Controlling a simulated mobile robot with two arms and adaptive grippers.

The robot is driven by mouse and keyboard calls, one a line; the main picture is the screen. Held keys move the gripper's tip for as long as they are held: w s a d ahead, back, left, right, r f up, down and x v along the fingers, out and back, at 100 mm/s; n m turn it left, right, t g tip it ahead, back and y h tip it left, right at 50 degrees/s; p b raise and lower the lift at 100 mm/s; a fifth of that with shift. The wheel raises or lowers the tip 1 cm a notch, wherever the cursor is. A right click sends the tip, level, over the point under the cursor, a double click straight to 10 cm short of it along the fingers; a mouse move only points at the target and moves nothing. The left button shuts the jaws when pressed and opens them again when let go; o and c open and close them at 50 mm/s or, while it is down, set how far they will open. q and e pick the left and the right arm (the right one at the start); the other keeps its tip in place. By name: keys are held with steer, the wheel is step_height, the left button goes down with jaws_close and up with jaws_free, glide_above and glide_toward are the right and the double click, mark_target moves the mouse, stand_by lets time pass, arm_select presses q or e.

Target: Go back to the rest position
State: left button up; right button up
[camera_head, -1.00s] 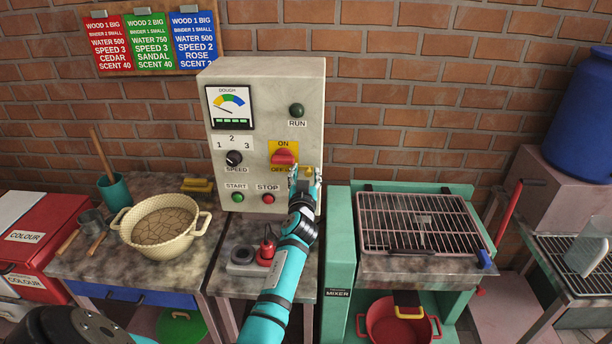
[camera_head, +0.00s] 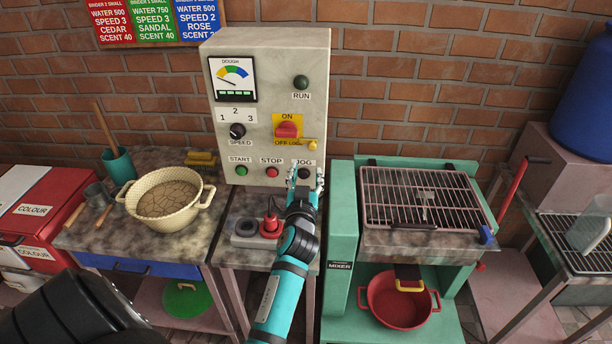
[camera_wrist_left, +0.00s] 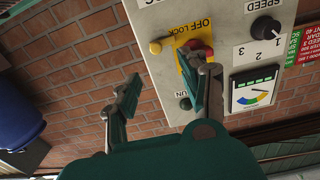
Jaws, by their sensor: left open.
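My left gripper (camera_head: 305,180) is open and empty in front of the lower right of the grey control panel (camera_head: 240,112), close to the JOG button (camera_head: 303,173). The red ON/OFF switch (camera_head: 287,130) sits on its yellow plate above the gripper, with a small yellow lock piece (camera_head: 311,144) at the plate's lower right. In the left wrist view the open fingers (camera_wrist_left: 166,98) face the panel upside down; one finger overlaps the switch plate (camera_wrist_left: 190,66). I cannot tell whether it touches. My right gripper is out of view.
A cream bowl (camera_head: 168,200) stands on the left table beside a teal cup (camera_head: 119,166). A red plug (camera_head: 270,224) and socket are left of my forearm. The teal mixer stand (camera_head: 342,225) with a wire grill (camera_head: 420,197) stands close on the right.

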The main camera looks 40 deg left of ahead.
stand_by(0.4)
arm_select(q)
steer(key=s+d+f+m+g+h, duration=0.35)
steer(key=s+d+f, duration=0.2)
steer(key=s, duration=0.55)
steer(key=s+d+f+m+g+h, duration=0.25)
steer(key=s+d+f+g, duration=0.2)
steer(key=s+d, duration=0.4)
steer(key=s+d+f+m+g+h, duration=0.2)
steer(key=s+d+f+g+h, duration=0.25)
steer(key=s, duration=0.75)
step_height(320, 180, down, 27)
steer(key=b, duration=0.3)
steer(key=s+a+f+g+b, duration=0.1)
steer(key=s+a+f+b, duration=0.1)
steer(key=s+f, duration=1.6)
step_height(320, 180, down, 3)
steer(key=shift+a+f+m+g+y+b, duration=0.15)
steer(key=shift+a+m+g+y+b, duration=0.25)
steer(key=shift+a, duration=0.2)
